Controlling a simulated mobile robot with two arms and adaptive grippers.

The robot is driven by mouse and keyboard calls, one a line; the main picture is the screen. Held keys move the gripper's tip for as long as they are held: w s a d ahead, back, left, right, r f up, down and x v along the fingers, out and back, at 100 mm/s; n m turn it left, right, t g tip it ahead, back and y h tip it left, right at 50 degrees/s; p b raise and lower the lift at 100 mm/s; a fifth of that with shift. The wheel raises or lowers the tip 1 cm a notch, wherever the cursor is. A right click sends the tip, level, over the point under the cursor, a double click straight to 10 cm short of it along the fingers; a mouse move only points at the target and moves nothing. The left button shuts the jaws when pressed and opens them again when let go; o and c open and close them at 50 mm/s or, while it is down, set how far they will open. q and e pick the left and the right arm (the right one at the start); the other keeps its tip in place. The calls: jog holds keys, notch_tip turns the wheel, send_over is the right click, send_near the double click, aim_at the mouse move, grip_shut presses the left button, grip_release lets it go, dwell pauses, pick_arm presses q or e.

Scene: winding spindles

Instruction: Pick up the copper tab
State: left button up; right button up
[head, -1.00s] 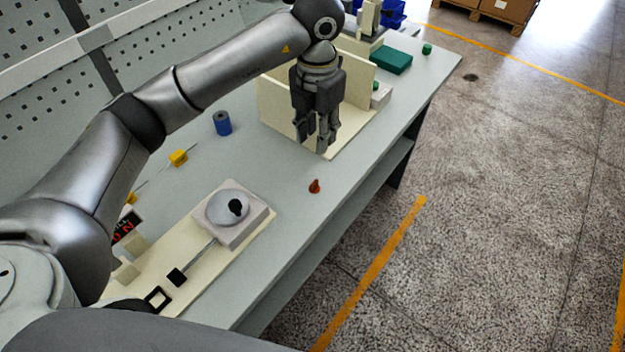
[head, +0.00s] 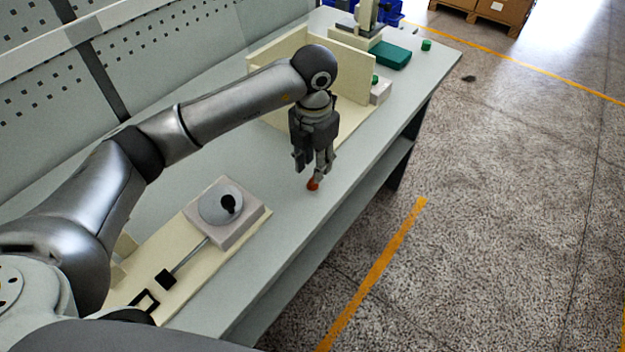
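The copper tab (head: 313,185) is a small orange-brown piece standing on the grey-green bench, near its front edge. My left gripper (head: 311,173) points down right over it. Its fingers look apart, and one fingertip covers the upper part of the tab. I cannot tell whether the finger touches the tab.
A cream board (head: 180,292) with a pale block and round grey disc (head: 221,205) lies left of the tab. A cream walled fixture (head: 352,72) stands behind the gripper. A green box (head: 390,55) and green cap (head: 426,45) are farther back. The bench front is clear.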

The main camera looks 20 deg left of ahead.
pick_arm(q)
notch_tip(320, 180, down, 5)
jog(key=shift+s+r+p, duration=0.1)
jog(key=shift+s+p, duration=0.05)
jog(key=shift+p, duration=0.55)
grip_shut()
